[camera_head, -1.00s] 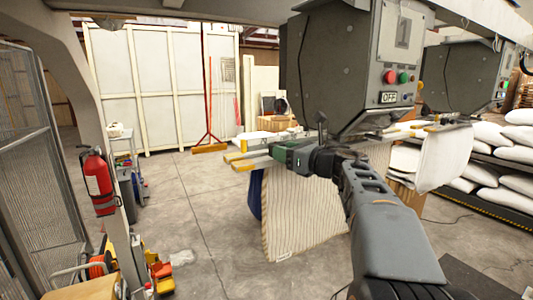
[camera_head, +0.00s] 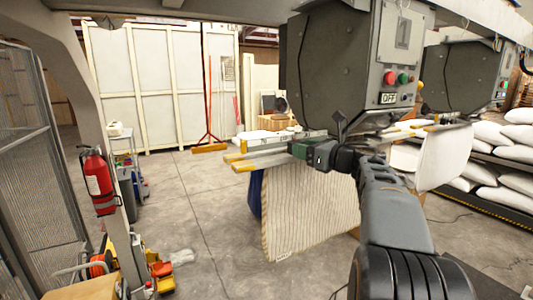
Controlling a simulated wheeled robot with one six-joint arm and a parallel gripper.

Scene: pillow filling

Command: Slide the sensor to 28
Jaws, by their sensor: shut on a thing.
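My gripper (camera_head: 306,151) is at the pale rails with yellow ends (camera_head: 247,160), under the grey filling machine (camera_head: 333,70). It is shut on a small dark green block (camera_head: 298,147) at the rails, which I take to be the sensor. My own wrist and the block's small size hide most of the grip. No scale or number 28 can be read from here. A striped cream pillow cover (camera_head: 305,210) hangs below the rails.
A second grey machine (camera_head: 465,75) with white pillows (camera_head: 490,172) on racks stands right. The control box (camera_head: 400,60) above my gripper has red and green buttons and an OFF label. A fire extinguisher (camera_head: 98,180) is left. Bare floor (camera_head: 195,225) lies between.

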